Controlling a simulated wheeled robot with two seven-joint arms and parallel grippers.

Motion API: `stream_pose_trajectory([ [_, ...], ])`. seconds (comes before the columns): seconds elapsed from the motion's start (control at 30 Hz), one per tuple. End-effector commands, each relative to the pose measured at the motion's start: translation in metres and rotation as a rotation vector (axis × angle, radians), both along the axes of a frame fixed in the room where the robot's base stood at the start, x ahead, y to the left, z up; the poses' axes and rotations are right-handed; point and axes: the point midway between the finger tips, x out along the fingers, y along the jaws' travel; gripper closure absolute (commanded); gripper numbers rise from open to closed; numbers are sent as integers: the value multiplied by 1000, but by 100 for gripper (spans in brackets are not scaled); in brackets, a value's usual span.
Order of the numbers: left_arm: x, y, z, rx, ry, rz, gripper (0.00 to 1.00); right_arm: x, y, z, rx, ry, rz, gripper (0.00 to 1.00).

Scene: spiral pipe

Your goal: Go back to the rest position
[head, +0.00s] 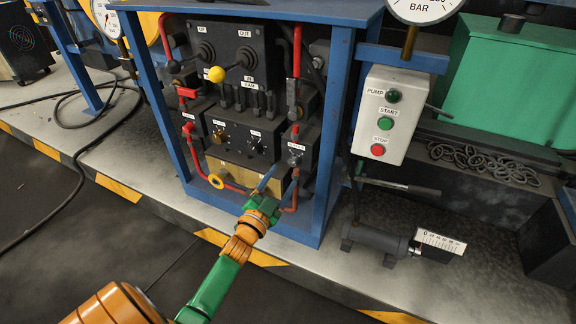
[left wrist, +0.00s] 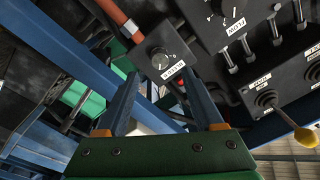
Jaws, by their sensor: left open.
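My left gripper (head: 278,181) is in front of the lower part of the black hydraulic valve panel (head: 238,62), inside the opening of the blue frame (head: 336,120). Its two blue fingers are apart, and nothing shows between them in the left wrist view (left wrist: 163,95). Beyond the fingertips there is a black knob block (left wrist: 162,58) with a white label and an orange-red pipe (left wrist: 117,18). I cannot tell whether a finger touches the panel. My right gripper is in neither view.
A white control box (head: 390,113) with START and STOP buttons hangs right of the frame. A yellow-knobbed lever (head: 216,74) sticks out of the panel. A grey cylinder with a scale (head: 380,239) lies on the floor platform. The dark floor in front is clear.

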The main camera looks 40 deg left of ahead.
Motion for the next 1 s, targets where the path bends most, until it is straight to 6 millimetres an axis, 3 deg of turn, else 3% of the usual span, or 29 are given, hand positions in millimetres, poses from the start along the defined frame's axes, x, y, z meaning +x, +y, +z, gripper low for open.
stream_pose_trajectory([
  [0.47,-7,-1,-2,-1,2,0,31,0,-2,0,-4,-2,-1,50],
  [0.53,-8,-3,-16,-25,43,3,31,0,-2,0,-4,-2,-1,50],
  [0.57,-11,-6,-30,-47,81,3,31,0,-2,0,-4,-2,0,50],
  [0.67,-33,-23,-107,-161,309,17,31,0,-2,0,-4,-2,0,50],
  [0.7,-50,-34,-144,-214,427,27,31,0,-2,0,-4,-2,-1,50],
  [0.8,-102,-60,-221,-318,695,54,31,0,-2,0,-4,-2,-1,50],
  [0.9,-156,-82,-273,-384,912,80,31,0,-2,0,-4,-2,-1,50],
  [1.0,-209,-101,-308,-430,1100,107,31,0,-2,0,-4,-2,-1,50],
])
